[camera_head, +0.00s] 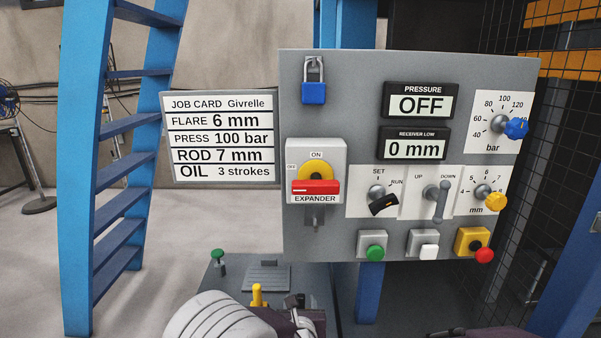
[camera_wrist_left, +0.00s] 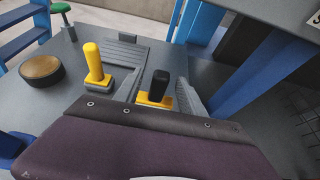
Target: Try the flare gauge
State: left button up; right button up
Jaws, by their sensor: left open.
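A yellow-handled plug (camera_head: 257,293) stands upright on the bench; it also shows in the left wrist view (camera_wrist_left: 94,64). A black-handled piece on a yellow base (camera_wrist_left: 159,91) stands just right of it. No label shows which one is the flare gauge. My left gripper (camera_head: 298,302) is open over the bench. In the left wrist view its grey fingers (camera_wrist_left: 164,76) lie on either side of the black-handled piece; I cannot tell whether they touch it. A dark part of my right gripper (camera_head: 465,333) shows at the bottom edge, its fingers hidden.
The control panel (camera_head: 350,130) reads pressure OFF and receiver low 0 mm. Its red expander handle (camera_head: 316,187) lies level. The job card (camera_head: 222,137) says flare 6 mm. A green knob (camera_head: 218,257) and a round brown pad (camera_wrist_left: 41,71) are on the bench. A blue ladder (camera_head: 125,126) stands left.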

pick_arm(q)
jog(key=shift+x, duration=0.9)
jog(key=shift+v, duration=3.05)
